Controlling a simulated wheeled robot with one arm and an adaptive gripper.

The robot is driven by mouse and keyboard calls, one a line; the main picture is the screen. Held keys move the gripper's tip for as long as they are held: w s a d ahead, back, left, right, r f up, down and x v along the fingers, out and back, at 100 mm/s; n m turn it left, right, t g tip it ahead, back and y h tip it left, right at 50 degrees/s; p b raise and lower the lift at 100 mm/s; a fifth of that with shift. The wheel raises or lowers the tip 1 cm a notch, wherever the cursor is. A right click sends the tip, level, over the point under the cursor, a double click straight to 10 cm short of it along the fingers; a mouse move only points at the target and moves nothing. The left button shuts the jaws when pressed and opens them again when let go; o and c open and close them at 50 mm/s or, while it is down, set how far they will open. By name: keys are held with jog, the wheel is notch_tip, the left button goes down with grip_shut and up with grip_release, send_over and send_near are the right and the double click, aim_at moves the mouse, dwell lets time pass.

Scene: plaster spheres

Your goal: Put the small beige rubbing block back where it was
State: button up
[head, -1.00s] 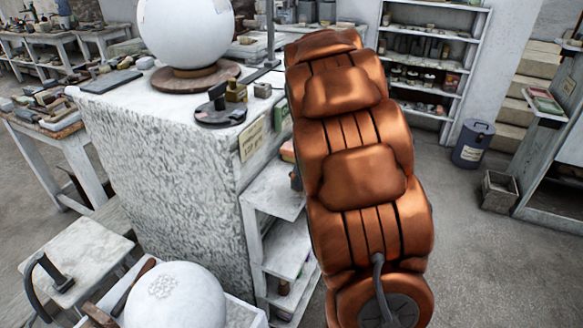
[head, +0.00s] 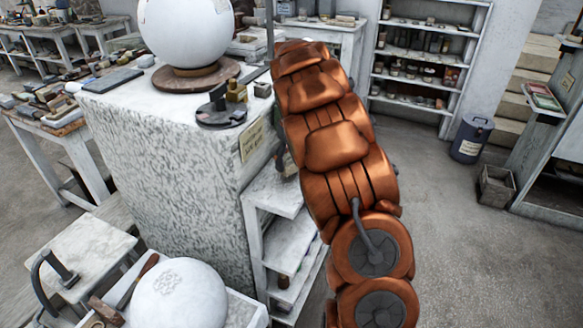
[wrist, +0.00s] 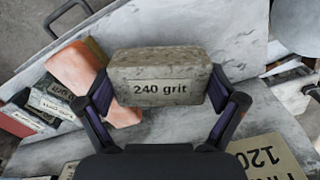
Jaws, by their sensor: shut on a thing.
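A small grey-beige block (wrist: 160,92) marked "240 grit" sits between the two fingers of my gripper (wrist: 161,90) in the wrist view. The gripper is shut on its two ends, and the label faces the camera. The block appears to be above a pale grey marble-like surface (wrist: 205,38); I cannot tell whether it touches anything. In the head view my arm hides the block and most of the gripper, beside the plinth's right side and the open white shelves (head: 275,195).
In the wrist view a salmon-pink block (wrist: 75,65) lies close to the left finger, with labelled boxes (wrist: 50,100) further left. A placard reading "120" (wrist: 265,160) is at lower right. In the head view a white sphere (head: 187,30) stands on the plinth (head: 160,140).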

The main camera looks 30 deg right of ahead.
aim_at(292, 168)
jog(key=shift+w, duration=0.15)
jog(key=shift+f+p, duration=0.8)
jog(key=shift+f, duration=1)
jog(key=o, duration=0.9)
notch_tip(292, 168, up, 12)
jog(key=b, duration=0.3)
jog(key=shift+b, duration=0.3)
